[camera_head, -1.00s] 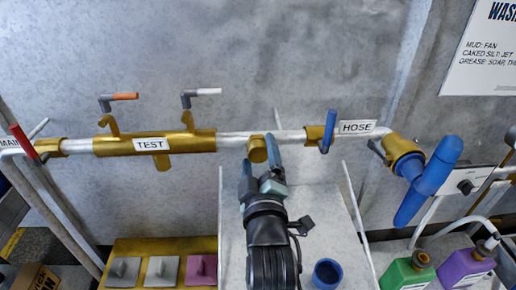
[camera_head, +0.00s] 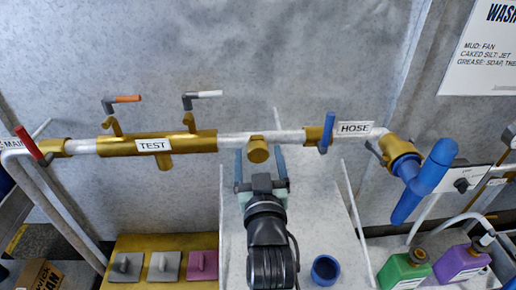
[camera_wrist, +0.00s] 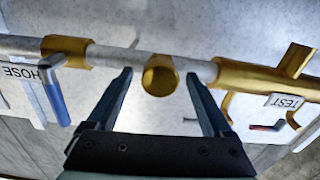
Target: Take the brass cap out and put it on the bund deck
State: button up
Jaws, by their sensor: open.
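The brass cap (camera_head: 258,150) is a short round plug on the pale horizontal pipe, between the TEST and HOSE labels. In the wrist view the cap (camera_wrist: 160,77) faces me, its round end showing. My gripper (camera_head: 259,152) is open, with one finger on each side of the cap. In the wrist view a gap shows between the cap and each fingertip, so nothing is held. Below the pipe lies a pale flat surface (camera_head: 300,225) with thin side rails. No label marks the bund deck, so I cannot tell which surface it is.
A blue cup (camera_head: 325,270) stands on the pale surface. A yellow platform (camera_head: 135,244) at left carries grey and pink blocks. Green (camera_head: 403,270) and purple (camera_head: 462,262) bottles stand at right. A blue-handled valve (camera_head: 327,133) and a blue nozzle (camera_head: 425,182) are right of the cap.

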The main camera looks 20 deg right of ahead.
jog(key=m+p, duration=0.1)
jog(key=m, duration=0.5)
jog(key=shift+m, duration=0.4)
jog(key=shift+c, duration=0.3)
grip_shut()
jog(key=n, duration=0.3)
jog(key=shift+d+f+n+b, duration=0.1)
jog(key=shift+n+b, duration=0.25)
jog(key=shift+n, duration=0.75)
jog(key=n+b, duration=0.1)
jog(key=n, duration=0.4)
